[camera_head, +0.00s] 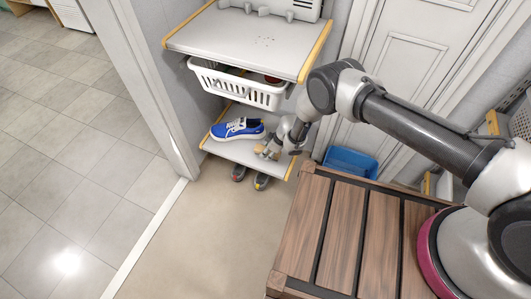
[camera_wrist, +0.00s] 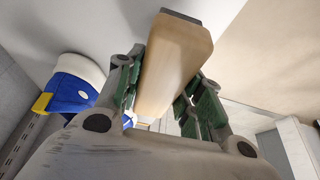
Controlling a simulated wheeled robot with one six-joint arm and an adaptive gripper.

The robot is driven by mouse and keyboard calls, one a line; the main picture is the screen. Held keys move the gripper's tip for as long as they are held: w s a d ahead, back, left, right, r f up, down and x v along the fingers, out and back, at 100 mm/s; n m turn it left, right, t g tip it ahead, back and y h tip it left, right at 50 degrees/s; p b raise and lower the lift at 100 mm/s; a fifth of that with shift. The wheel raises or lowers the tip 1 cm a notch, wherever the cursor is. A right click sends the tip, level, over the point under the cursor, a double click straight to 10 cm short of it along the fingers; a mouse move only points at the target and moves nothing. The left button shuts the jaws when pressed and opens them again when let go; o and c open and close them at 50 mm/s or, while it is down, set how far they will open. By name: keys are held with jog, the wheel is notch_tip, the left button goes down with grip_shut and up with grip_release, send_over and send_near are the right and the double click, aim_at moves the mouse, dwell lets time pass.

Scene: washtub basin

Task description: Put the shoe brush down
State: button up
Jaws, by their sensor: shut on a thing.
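My gripper (camera_head: 274,147) is at the right part of the low white shelf (camera_head: 228,147). It is shut on the shoe brush (camera_wrist: 176,55), a pale wooden block with a dark end. Green-padded fingers stand on both sides of it in the wrist view. In the head view the brush (camera_head: 261,150) is small and partly hidden by the fingers. It is at or just above the shelf top; I cannot tell whether it touches. A blue shoe (camera_head: 238,129) with white sole and laces stands on the shelf left of the gripper, and shows in the wrist view (camera_wrist: 74,88).
A white basket (camera_head: 238,86) hangs under the upper shelf (camera_head: 245,42), above the low shelf. Dark shoes (camera_head: 261,181) stand on the floor below. A blue bin (camera_head: 350,162) is to the right, and a wooden slatted top (camera_head: 340,230) is in front.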

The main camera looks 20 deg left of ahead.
jog(key=shift+s+d+f, duration=0.1)
jog(key=shift+d+f, duration=0.15)
jog(key=shift+f, duration=0.25)
jog(key=shift+s+d+f, duration=0.1)
jog(key=shift+d+f, duration=0.1)
jog(key=shift+f, duration=0.3)
jog(key=shift+a+f, duration=0.15)
jog(key=shift+f, duration=0.15)
jog(key=shift+f, duration=0.1)
jog(key=shift+f, duration=0.45)
jog(key=o, duration=1)
jog(key=shift+c, duration=0.2)
